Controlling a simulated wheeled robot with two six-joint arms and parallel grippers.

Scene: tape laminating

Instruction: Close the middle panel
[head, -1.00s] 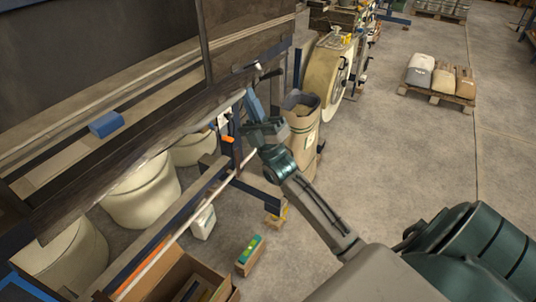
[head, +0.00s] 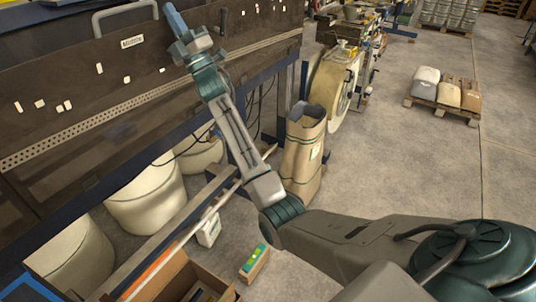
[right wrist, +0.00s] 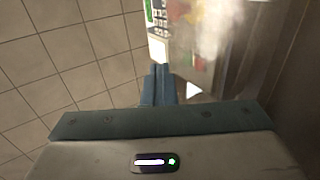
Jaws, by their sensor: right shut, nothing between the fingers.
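The dark brown middle panel (head: 110,72) shows at upper left in the head view, with a "Middle" label (head: 131,42) and small white tags on its face. It covers the machine's front, and a perforated strip runs below it. A pale curved handle (head: 124,12) stands at its upper edge. My right gripper (head: 172,17) is shut and empty, its blue fingers pointing up in front of the panel near the top of the picture. I cannot tell whether it touches the panel. The shut fingers show in the right wrist view (right wrist: 158,84). My left gripper is out of view.
Cream drums (head: 145,195) stand under the machine beside a low rail (head: 185,215). A brown paper sack (head: 302,155) stands right of my right forearm. A cardboard box (head: 170,280) and a small box (head: 255,263) are on the floor. Floor at right is largely clear.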

